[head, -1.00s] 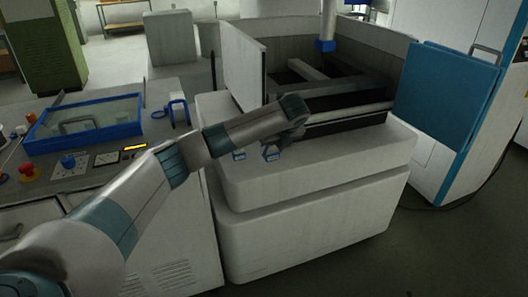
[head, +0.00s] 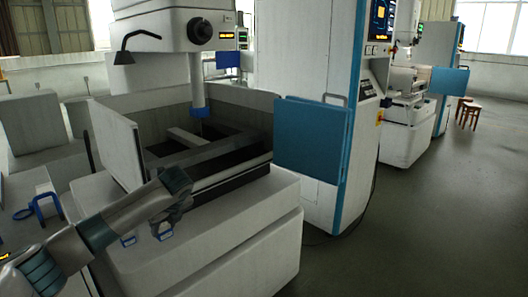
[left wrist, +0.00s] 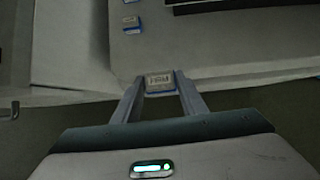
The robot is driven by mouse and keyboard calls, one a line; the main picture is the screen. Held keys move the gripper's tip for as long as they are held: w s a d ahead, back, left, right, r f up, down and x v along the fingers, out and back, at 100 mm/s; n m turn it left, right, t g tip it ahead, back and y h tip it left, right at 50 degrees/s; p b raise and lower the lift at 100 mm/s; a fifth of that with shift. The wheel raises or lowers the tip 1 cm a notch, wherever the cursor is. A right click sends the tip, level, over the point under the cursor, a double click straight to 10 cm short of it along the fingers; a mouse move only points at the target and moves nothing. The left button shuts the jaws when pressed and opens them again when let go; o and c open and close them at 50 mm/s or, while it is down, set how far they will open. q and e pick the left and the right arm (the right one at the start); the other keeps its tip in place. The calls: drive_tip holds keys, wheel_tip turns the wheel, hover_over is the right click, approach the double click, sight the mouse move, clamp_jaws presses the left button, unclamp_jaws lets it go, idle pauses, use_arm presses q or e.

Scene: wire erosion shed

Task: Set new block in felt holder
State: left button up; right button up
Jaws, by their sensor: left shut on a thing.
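My left gripper (head: 165,228) is over the white front ledge of the machine (head: 235,217), pointing down. In the left wrist view its two fingers (left wrist: 160,90) are shut on a small block (left wrist: 159,82) with a pale, dark-lettered face and blue edges. A similar small blue-and-white piece (left wrist: 131,22) sits on the ledge, apart from the fingers, and part of another shows above it. In the head view a small blue piece (head: 128,240) shows left of the gripper. I cannot make out which thing is the felt holder. My right gripper is not in view.
The open machine tank (head: 215,150) with dark bars lies behind the ledge, its white door (head: 118,145) standing at left. A blue panel (head: 312,140) stands at right. A blue hook-shaped stand (head: 45,208) is on the left console. Open floor lies at right.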

use_arm(q)
drive_tip(key=shift+s+d, duration=0.15)
drive_tip(key=shift+d, duration=0.2)
drive_tip(key=s+d+f+n+g, duration=0.2)
drive_tip(key=s+d+n+g, duration=0.5)
drive_tip(key=s+d+n, duration=0.5)
drive_tip(key=s+d+r+n+g+h, duration=0.1)
drive_tip(key=s+n+g+h, duration=0.1)
drive_tip(key=s+n, duration=0.5)
drive_tip(key=s+d+r+n+g+h, duration=0.1)
drive_tip(key=s+n, duration=0.5)
drive_tip(key=s, duration=0.6)
drive_tip(key=shift+s+d+r+n+g+h+p, duration=0.15)
drive_tip(key=shift+s+d+n+g+h+p, duration=0.35)
drive_tip(key=shift+h, duration=0.6)
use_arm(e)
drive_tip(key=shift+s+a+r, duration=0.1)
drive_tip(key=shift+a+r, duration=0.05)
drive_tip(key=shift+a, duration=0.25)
use_arm(q)
drive_tip(key=shift+w+d, duration=0.1)
drive_tip(key=shift+w, duration=0.05)
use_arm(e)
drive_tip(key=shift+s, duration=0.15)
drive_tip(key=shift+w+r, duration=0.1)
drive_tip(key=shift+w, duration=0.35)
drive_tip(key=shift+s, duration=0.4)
